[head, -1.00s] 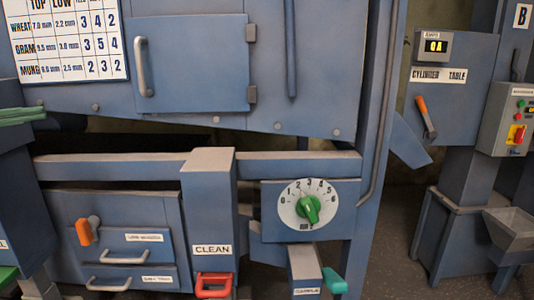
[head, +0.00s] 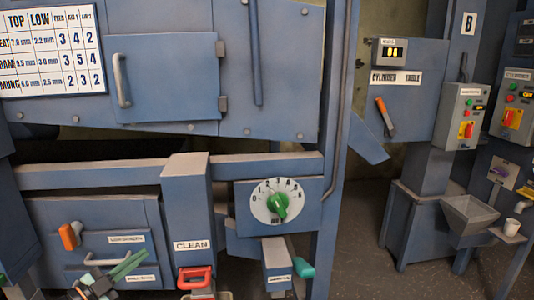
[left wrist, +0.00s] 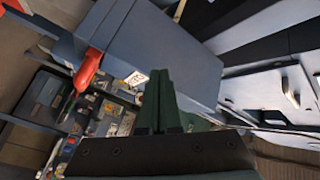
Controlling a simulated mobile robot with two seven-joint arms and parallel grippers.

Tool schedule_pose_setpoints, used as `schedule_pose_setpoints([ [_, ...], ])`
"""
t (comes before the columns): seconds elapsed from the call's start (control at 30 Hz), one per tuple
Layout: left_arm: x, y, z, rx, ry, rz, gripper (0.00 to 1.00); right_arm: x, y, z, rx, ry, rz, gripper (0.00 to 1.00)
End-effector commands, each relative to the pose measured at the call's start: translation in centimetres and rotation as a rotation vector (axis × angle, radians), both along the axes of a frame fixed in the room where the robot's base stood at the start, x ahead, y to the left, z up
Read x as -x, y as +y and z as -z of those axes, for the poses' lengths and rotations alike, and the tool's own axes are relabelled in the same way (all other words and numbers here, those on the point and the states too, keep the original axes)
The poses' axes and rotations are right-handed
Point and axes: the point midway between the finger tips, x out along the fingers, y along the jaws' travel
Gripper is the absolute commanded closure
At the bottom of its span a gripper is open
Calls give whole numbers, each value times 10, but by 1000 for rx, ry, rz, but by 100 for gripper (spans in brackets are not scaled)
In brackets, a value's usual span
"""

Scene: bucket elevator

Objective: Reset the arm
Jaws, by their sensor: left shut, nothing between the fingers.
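My left gripper (head: 137,262) shows at the lower left of the head view, its green fingers together and empty, in front of the lower drawer fronts. In the left wrist view the same green fingers (left wrist: 162,85) are closed side by side, pointing toward the blue CLEAN box (left wrist: 160,40). The red handle (left wrist: 89,68) of that box lies left of the fingertips there, apart from them. In the head view the CLEAN box (head: 186,205) stands right of my left gripper. My right gripper is not in view.
The blue machine carries a dial with a green knob (head: 278,206), a teal handle (head: 303,267) and an orange-handled lever (head: 70,236).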

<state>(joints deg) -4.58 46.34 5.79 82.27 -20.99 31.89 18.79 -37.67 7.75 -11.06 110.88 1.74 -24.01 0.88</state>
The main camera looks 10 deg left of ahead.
Motion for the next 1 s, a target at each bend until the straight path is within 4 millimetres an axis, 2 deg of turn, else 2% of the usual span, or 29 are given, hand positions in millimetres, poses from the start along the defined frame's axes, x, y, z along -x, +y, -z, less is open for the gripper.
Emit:
schedule_pose_setpoints([
  [0.03, 11, -23, 33, 76, 69, -35, 100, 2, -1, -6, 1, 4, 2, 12],
  [0.1, 28, -49, 75, 164, 169, -95, 100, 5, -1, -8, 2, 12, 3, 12],
  [0.17, 48, -74, 109, 236, 263, -145, 100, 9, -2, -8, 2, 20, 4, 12],
  [0.2, 62, -90, 130, 282, 329, -178, 100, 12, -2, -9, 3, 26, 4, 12],
  [0.3, 105, -135, 175, 390, 505, -251, 100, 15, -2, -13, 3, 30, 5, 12],
  [0.4, 150, -180, 206, 482, 680, -309, 100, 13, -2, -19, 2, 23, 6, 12],
  [0.5, 190, -219, 225, 557, 832, -347, 100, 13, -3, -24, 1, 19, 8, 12],
  [0.6, 218, -248, 232, 606, 941, -367, 100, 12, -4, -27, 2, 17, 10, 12],
  [0.7, 235, -264, 236, 633, 1005, -374, 100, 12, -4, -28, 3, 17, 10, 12],
  [0.97, 241, -270, 237, 640, 1030, -377, 100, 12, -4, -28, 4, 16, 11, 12],
  [1.0, 240, -270, 237, 640, 1029, -378, 100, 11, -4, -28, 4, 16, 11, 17],
])
